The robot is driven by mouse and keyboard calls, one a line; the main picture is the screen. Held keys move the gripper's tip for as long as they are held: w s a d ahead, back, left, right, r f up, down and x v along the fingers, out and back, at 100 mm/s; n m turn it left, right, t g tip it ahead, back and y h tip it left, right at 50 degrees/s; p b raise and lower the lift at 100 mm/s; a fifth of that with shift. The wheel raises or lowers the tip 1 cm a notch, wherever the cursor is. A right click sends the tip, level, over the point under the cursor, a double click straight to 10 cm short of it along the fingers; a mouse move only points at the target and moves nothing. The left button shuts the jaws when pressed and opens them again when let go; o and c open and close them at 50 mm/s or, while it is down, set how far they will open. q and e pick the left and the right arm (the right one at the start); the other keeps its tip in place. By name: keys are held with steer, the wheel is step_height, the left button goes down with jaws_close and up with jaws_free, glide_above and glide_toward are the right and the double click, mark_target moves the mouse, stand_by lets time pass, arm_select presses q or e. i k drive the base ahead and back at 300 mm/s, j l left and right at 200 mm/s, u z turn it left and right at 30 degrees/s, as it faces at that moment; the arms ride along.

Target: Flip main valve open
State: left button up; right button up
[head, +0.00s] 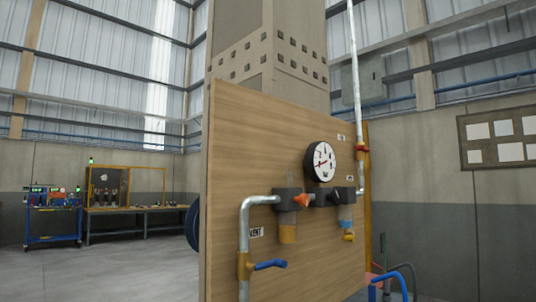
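A wooden panel (235,150) carries pipework and a round white pressure gauge (321,162). A grey pipe on the left has a valve with a blue lever (270,265), below a label reading VENT (256,232). Below the gauge are dark valve blocks, one with an orange-red knob (302,199). A small yellow handle (349,237) is at the lower right. A red fitting (362,149) sits on the vertical pipe at the right, near a small label (341,138) too small to read. I cannot tell which is the main valve. Neither gripper is in view.
The panel stands against a thick concrete column (240,50). Blue curved tubes (395,285) rise at the lower right. A blue cart (53,215) and a workbench (130,209) stand far back left. The floor at left is clear.

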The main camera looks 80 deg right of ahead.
mark_target(360, 147)
steer(key=z, duration=3.25)
steer(key=i+l+u, duration=0.3)
steer(key=i+l, duration=0.05)
steer(key=l, duration=0.05)
